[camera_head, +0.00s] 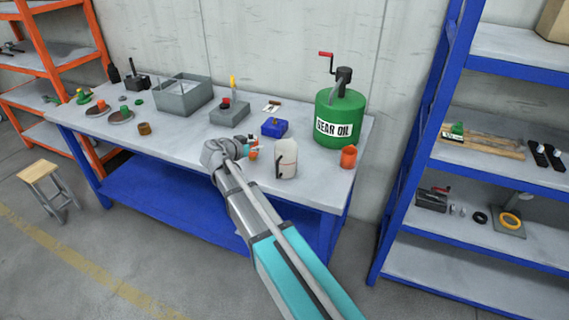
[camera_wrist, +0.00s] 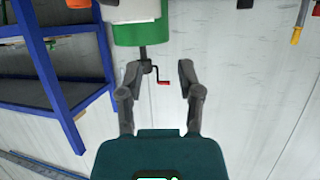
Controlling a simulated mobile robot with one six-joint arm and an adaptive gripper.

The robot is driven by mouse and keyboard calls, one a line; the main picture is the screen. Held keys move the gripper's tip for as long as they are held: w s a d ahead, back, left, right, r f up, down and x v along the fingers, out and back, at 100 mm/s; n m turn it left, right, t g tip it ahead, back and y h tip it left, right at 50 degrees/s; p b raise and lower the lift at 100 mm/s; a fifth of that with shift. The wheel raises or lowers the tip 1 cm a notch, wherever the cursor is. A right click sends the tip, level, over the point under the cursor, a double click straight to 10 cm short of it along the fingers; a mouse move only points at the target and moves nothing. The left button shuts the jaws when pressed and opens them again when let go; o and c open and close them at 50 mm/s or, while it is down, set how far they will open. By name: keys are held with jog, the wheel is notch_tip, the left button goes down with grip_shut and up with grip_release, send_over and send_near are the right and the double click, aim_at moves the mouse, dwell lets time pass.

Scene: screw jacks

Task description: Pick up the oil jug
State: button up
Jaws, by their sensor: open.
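A pale jug (camera_head: 287,160) with a dark handle-shaped mark stands upright near the front edge of the workbench, in front of a green gear oil drum. My gripper (camera_head: 252,150) is just left of the jug at bench height, with a small gap that is hard to judge. In the wrist view, which is upside down, my gripper (camera_wrist: 158,72) has its two fingers apart with nothing between them. The green drum (camera_wrist: 141,32) shows beyond the fingertips. A white patch at that view's top edge may be the jug or the drum's label; I cannot tell.
The green drum (camera_head: 340,112) with a red-handled crank stands behind the jug, and an orange cup (camera_head: 348,157) stands to its right. A blue box (camera_head: 275,127) and a grey tray (camera_head: 182,95) sit farther back. Blue shelving (camera_head: 423,130) rises at the right.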

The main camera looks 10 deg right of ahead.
jog(key=b, duration=0.3)
send_near(278, 143)
jog(key=w+d, duration=0.2)
jog(key=w, duration=0.1)
jog(key=shift+w+d+f, duration=0.15)
jog(key=shift+d+f, duration=0.4)
jog(key=shift+d, duration=0.1)
jog(key=shift+f+b+x, duration=0.15)
jog(key=shift+b+x, duration=0.55)
jog(key=shift+x, duration=0.6)
jog(key=shift+f+b+x, duration=0.2)
jog(key=shift+b+x, duration=0.5)
jog(key=shift+x, duration=0.65)
jog(key=shift+s, duration=0.2)
grip_shut()
